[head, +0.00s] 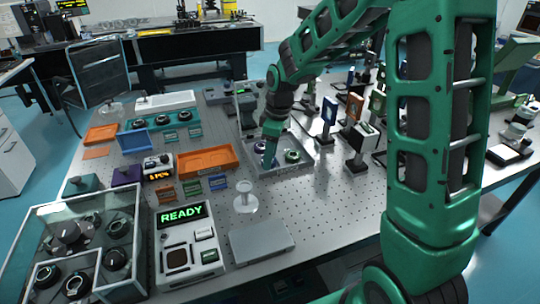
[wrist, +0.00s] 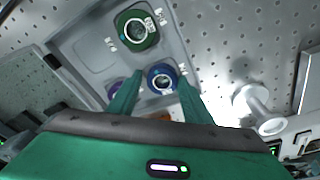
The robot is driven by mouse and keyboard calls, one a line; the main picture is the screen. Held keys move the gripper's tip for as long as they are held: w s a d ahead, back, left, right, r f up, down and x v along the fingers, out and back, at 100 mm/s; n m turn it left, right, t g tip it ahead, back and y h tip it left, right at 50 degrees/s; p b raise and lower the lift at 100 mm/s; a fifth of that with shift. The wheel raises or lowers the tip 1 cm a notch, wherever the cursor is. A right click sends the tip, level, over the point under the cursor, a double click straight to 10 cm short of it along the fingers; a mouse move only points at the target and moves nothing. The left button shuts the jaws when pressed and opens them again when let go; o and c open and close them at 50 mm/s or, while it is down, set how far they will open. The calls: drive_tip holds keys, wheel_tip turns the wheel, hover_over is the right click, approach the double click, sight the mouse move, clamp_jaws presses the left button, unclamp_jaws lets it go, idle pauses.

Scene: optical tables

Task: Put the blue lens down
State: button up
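The blue lens (wrist: 162,78) shows in the wrist view as a ring with a blue rim. It appears to sit in the grey tray (wrist: 82,48), just beyond and between my fingertips. My gripper (wrist: 161,77) is open, with one green finger on each side of the lens; no firm contact shows. A larger green lens (wrist: 137,29) lies in the same tray. A purple lens (wrist: 113,89) is partly hidden behind my left finger. In the head view my gripper (head: 267,160) points down into the tray (head: 303,168), beside the green lens (head: 292,155).
A white pedestal dish (head: 245,197) stands left of the tray's front, and also shows in the wrist view (wrist: 257,107). An orange tray (head: 207,161) lies to the left. Upright optics mounts (head: 357,150) stand close on the right. A READY box (head: 187,245) is at front left.

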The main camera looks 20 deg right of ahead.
sight(275, 160)
drive_tip(key=shift+s+a+f, duration=0.3)
drive_tip(key=shift+s+f, duration=0.2)
drive_tip(key=shift+f, duration=0.05)
drive_tip(key=shift+w+r, duration=0.35)
drive_tip(key=shift+r, duration=0.05)
wheel_tip(275, 160, up, 12)
drive_tip(key=d, duration=0.1)
drive_tip(key=shift+s+d+r, duration=0.15)
drive_tip(key=shift+s+d, duration=0.1)
drive_tip(key=shift+s, duration=0.15)
drive_tip(key=s+d+m+h, duration=0.1)
drive_tip(key=s+d+m, duration=0.7)
drive_tip(key=s+d, duration=0.45)
drive_tip(key=s+d+f+m, duration=0.1)
drive_tip(key=s+m, duration=0.3)
drive_tip(key=s, duration=0.5)
drive_tip(key=s+d+f+m+g, duration=0.1)
drive_tip(key=s+d+f+m, duration=0.1)
drive_tip(key=s+m, duration=0.3)
drive_tip(key=s+f, duration=0.1)
drive_tip(key=s, duration=0.3)
drive_tip(key=shift+s+d+m, duration=0.15)
drive_tip(key=shift+s+m, duration=0.15)
drive_tip(key=shift+s, duration=0.1)
